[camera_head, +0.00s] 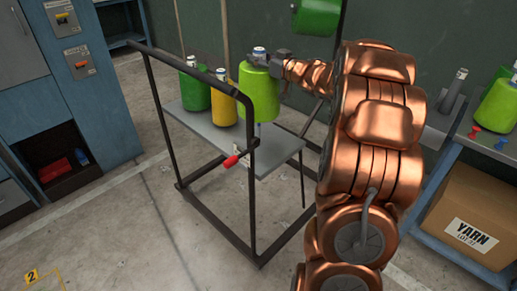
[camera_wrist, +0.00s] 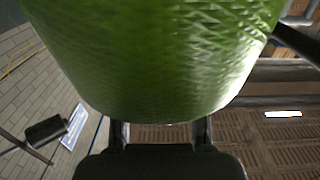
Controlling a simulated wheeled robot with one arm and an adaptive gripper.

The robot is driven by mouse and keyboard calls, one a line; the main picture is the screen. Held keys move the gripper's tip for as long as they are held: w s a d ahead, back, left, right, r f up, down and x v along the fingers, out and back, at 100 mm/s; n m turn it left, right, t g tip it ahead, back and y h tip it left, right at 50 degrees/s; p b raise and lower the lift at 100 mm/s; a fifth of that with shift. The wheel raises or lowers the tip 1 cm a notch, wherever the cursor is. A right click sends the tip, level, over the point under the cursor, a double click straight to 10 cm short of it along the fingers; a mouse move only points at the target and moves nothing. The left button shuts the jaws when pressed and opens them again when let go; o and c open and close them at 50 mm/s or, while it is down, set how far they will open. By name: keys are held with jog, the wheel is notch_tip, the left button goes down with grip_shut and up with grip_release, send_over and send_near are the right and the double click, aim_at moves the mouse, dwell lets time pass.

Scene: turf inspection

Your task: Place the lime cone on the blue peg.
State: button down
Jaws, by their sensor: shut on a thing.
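The lime cone (camera_head: 260,95) is upright at the right end of a grey shelf in a black-framed rack, with a pale tube top. A thin stem shows under it; I cannot tell if the cone is clear of the shelf. My gripper (camera_head: 282,58) is shut on it near the top, from the right. In the wrist view the cone (camera_wrist: 155,60) fills the upper middle, beyond the dark fingers (camera_wrist: 161,132). A small blue piece (camera_head: 502,143) shows at the right bench; I cannot tell whether it is the blue peg.
A green cone (camera_head: 192,88) and a yellow cone (camera_head: 224,103) stand left on the shelf. The rack frame (camera_head: 160,110) has a red-tipped bar (camera_head: 231,161). At right, the bench holds another lime cone (camera_head: 497,106), a grey post (camera_head: 458,82) and a red piece (camera_head: 474,131); a carton (camera_head: 470,215) sits below.

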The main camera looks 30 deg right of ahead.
aim_at(274, 101)
jog(key=shift+f+b, duration=0.75)
jog(key=shift+f, duration=0.45)
jog(key=shift+f+b, duration=0.75)
jog(key=shift+f, duration=4.1)
jog(key=c, duration=0.6)
grip_release()
jog(key=shift+s+f, duration=0.1)
jog(key=shift+f, duration=0.1)
jog(key=v, duration=1.2)
jog(key=shift+r, duration=0.1)
jog(key=shift+s, duration=0.1)
